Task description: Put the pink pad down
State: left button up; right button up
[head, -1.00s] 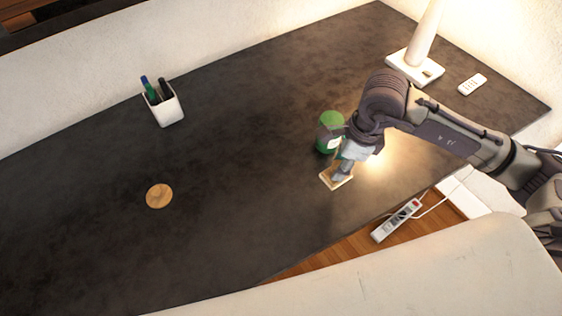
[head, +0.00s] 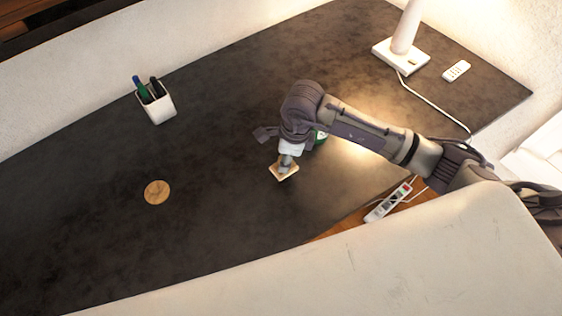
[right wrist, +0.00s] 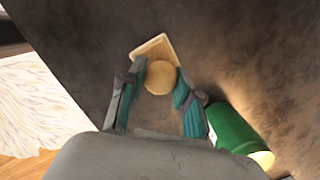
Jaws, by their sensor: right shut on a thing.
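The pad (head: 290,172) is a small flat rectangle that looks pale cream rather than pink. My right gripper (head: 286,160) is over it and shut on it, near the middle of the dark desk. In the right wrist view, the two teal-lined fingers (right wrist: 160,88) sit on either side of a round tan knob (right wrist: 159,77) that appears to belong to the pad (right wrist: 153,49). I cannot tell whether the pad touches the desk. My left gripper is not in view.
A green can (head: 321,136), also in the right wrist view (right wrist: 231,128), stands close to my right gripper. A round wooden disc (head: 157,192) lies to the left on the desk (head: 215,215). A pen cup (head: 158,106) stands behind it. A lamp base (head: 398,57) and remote (head: 456,71) are back right.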

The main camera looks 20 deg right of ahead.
jog(key=shift+w+a+f, duration=0.35)
jog(key=shift+a+f, duration=0.1)
notch_tip(320, 180, down, 3)
jog(key=shift+s+p, duration=0.1)
jog(key=shift+p, duration=0.65)
jog(key=shift+f, duration=0.2)
jog(key=o, duration=1)
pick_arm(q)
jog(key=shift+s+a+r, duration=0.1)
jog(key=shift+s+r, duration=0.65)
